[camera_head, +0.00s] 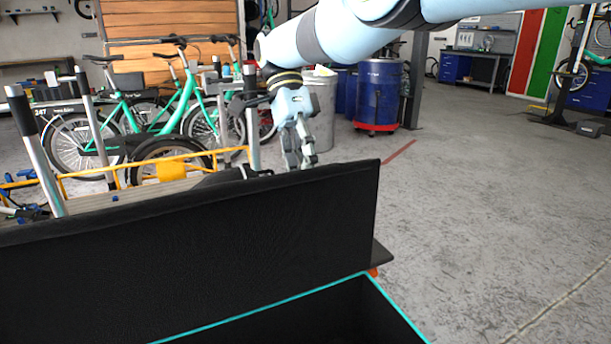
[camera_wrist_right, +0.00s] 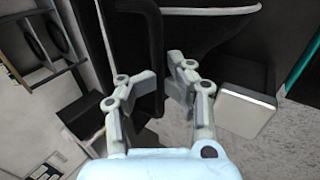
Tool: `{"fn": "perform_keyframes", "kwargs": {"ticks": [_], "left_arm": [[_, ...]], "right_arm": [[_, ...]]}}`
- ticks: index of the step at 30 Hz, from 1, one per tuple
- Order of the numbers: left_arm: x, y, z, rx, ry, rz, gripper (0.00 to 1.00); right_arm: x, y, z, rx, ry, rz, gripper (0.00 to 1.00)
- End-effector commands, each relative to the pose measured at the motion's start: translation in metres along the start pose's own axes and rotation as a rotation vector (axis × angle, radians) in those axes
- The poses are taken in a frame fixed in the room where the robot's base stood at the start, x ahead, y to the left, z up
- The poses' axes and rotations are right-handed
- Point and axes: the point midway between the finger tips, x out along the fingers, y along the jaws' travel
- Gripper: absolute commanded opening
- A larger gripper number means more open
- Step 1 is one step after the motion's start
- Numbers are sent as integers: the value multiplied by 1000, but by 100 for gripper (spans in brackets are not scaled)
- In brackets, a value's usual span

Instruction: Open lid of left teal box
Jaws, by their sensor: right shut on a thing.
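The box's black lid (camera_head: 200,250) stands raised, close to upright, across the front of the head view. The box's teal rim (camera_head: 395,305) and dark open interior show below it; most of the box is cut off by the frame. My right gripper (camera_head: 300,163) comes down from the upper right to the lid's top edge, on its far side. In the right wrist view my right gripper (camera_wrist_right: 165,88) has its fingers closed on the black edge of the lid (camera_wrist_right: 145,40). The exact contact is dark and partly hidden. My left gripper is not in view.
Teal bikes (camera_head: 180,105) and a yellow-railed cargo bed (camera_head: 130,175) with metal posts stand behind the lid at left. A grey bin (camera_head: 320,110) and blue barrel (camera_head: 378,92) stand farther back. The floor at right is clear.

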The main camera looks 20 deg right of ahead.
Motion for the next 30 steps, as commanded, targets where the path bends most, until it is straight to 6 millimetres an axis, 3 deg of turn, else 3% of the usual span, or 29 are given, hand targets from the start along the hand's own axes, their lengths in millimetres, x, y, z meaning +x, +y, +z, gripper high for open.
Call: {"fn": "perform_keyframes", "kwargs": {"ticks": [10, 11, 15, 30], "left_arm": [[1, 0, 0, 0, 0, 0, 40], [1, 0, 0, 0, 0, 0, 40], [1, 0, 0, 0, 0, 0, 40], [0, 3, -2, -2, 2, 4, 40]], "right_arm": [[1, -2, 0, 4, 0, -8, 0], [1, -3, 0, 4, 0, -8, 17], [1, -2, 0, 3, 0, -7, 34], [-2, -1, 0, 1, 0, -8, 34]]}}
